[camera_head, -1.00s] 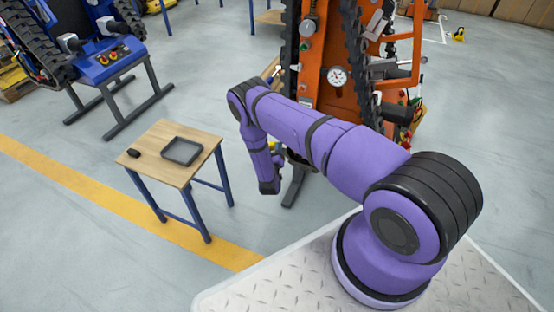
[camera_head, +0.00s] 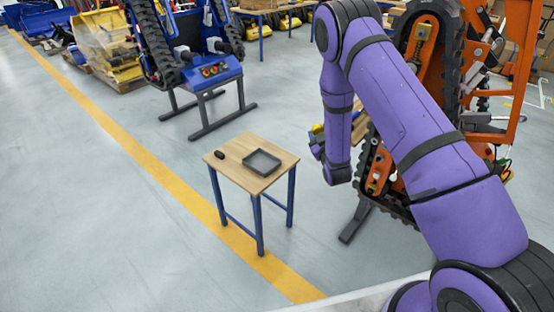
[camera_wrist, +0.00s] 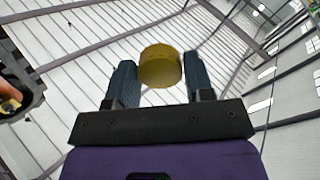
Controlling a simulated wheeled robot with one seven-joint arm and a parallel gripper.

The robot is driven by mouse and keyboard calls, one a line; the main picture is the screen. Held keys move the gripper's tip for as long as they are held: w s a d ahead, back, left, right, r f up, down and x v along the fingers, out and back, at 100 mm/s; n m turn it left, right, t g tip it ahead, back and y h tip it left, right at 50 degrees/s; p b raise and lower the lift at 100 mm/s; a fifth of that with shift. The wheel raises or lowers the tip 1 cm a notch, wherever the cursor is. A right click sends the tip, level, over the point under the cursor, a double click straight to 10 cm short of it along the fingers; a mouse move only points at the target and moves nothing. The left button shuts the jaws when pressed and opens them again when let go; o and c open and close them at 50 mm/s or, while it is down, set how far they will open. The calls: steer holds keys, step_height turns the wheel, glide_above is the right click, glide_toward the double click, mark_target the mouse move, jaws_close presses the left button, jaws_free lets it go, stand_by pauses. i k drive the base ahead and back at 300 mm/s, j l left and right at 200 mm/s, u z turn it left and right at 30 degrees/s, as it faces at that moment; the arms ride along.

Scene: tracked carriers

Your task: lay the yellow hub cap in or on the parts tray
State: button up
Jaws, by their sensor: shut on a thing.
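The yellow hub cap (camera_wrist: 161,66) is between the two dark fingers of my gripper (camera_wrist: 160,78) in the wrist view, and the gripper is shut on it. In the head view my gripper (camera_head: 317,143) is partly hidden by my arm, with a small yellow patch of the cap (camera_head: 317,128) showing. It appears to the right of the parts tray (camera_head: 276,167) and apart from it. The tray is dark grey, shallow and looks empty. It lies on a small wooden table with blue legs.
A small dark object (camera_head: 219,154) lies on the wooden table (camera_head: 240,177), left of the tray. An orange tracked carrier (camera_head: 424,50) stands behind my arm. A blue tracked carrier (camera_head: 208,70) stands behind the table. The floor in front and left is clear, crossed by a yellow line (camera_head: 150,160).

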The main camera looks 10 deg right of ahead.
mark_target(256, 160)
steer(key=i+j, duration=0.15)
steer(key=i, duration=0.4)
steer(key=i+j, duration=0.15)
steer(key=i, duration=0.45)
steer(key=i+j, duration=0.1)
steer(key=i, duration=0.45)
steer(key=j+u, duration=0.05)
